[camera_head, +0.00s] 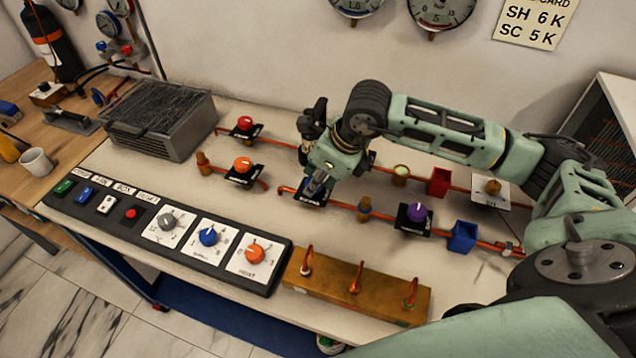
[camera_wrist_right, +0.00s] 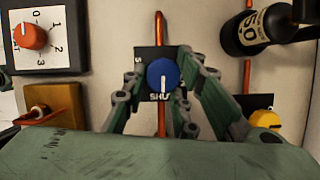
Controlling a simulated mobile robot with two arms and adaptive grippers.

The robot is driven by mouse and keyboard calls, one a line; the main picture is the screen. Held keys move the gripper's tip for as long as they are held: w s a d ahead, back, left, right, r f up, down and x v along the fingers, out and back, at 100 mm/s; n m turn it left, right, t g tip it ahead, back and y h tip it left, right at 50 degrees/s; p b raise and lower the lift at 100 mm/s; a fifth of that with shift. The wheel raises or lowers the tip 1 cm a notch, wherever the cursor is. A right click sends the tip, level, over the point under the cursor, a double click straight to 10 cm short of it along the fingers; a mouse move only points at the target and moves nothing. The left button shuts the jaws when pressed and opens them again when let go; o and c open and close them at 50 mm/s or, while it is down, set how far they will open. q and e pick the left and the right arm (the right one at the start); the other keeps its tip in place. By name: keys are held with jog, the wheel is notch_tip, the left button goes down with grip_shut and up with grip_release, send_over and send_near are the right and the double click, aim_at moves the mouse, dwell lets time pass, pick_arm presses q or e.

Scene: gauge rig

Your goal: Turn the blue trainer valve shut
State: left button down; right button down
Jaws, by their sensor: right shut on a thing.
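The blue trainer valve (camera_wrist_right: 163,75) is a round blue knob on a black plate (camera_wrist_right: 141,66), on a copper pipe. Its white pointer line points down in the right wrist view, towards lettering at the plate's lower edge that reads "SHU", partly covered. My right gripper (camera_head: 316,186) reaches down over the valve, its two fingers on either side of the knob and closed on it. In the head view the gripper hides most of the knob, and part of the black plate shows below it. My left gripper is not in view.
A purple knob (camera_head: 416,215) and a blue box (camera_head: 462,236) stand right of the gripper. Orange (camera_head: 242,164) and red (camera_head: 244,123) knobs are to its left. A control panel (camera_head: 108,218) and a wooden block with copper stubs (camera_head: 330,287) line the front edge.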

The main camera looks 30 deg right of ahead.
jog(key=shift+s+a+f, duration=0.25)
jog(key=shift+s+a, duration=0.05)
jog(key=shift+a, duration=0.1)
jog(key=c, duration=1.6)
grip_release()
jog(key=shift+o, duration=0.2)
jog(key=shift+a+r, duration=0.1)
jog(key=shift+w+d+r, duration=0.2)
jog(key=v, duration=1.1)
jog(key=shift+s+r, duration=0.15)
jog(key=shift+r, duration=0.25)
